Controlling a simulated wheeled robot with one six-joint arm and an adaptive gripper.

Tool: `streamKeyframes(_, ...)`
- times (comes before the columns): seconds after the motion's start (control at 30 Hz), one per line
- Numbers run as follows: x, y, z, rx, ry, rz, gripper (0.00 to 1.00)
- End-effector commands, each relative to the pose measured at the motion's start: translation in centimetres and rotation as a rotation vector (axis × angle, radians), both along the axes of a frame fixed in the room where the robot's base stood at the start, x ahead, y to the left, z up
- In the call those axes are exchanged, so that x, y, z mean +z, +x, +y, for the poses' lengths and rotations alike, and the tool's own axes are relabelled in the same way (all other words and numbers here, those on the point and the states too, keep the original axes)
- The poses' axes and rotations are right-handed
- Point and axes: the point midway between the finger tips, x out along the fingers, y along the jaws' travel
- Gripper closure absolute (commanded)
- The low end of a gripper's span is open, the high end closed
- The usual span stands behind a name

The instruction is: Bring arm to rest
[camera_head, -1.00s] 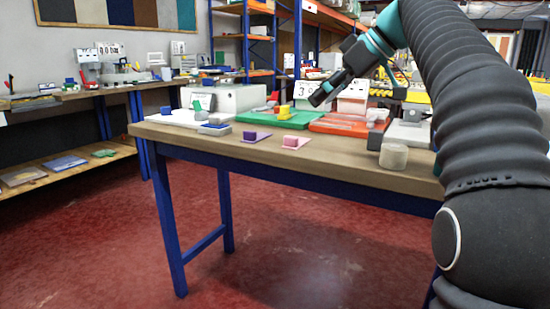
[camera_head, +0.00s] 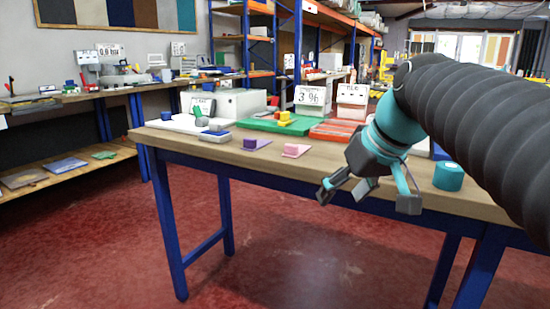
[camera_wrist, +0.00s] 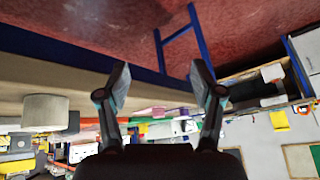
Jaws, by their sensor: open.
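My gripper (camera_head: 366,192) hangs over the front edge of the wooden workbench (camera_head: 325,168) in the head view, fingers spread and pointing down and forward. In the wrist view, my gripper (camera_wrist: 160,88) shows two separated fingers with nothing between them. The wrist picture looks upside down, with the red floor at the top. A beige cylinder (camera_wrist: 45,112) stands on the bench at left in the wrist view; my arm hides it in the head view.
A teal roll (camera_head: 448,176) stands on the bench right of my gripper. A green mat (camera_head: 262,124) and an orange tray (camera_head: 335,130) lie behind. The floor in front (camera_head: 290,260) is clear.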

Motion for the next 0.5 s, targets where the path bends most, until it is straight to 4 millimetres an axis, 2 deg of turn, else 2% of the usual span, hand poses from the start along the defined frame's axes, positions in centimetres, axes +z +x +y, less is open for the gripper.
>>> streamKeyframes(0.03, -1.3, -1.7, -0.2, -0.037, -0.012, 0.009, 0.33)
streamKeyframes(0.3, -10.3, -9.4, -2.2, -0.241, -0.078, 0.031, 0.33)
streamKeyframes(0.5, -15.9, -13.5, -3.3, -0.331, -0.113, 0.026, 0.33)
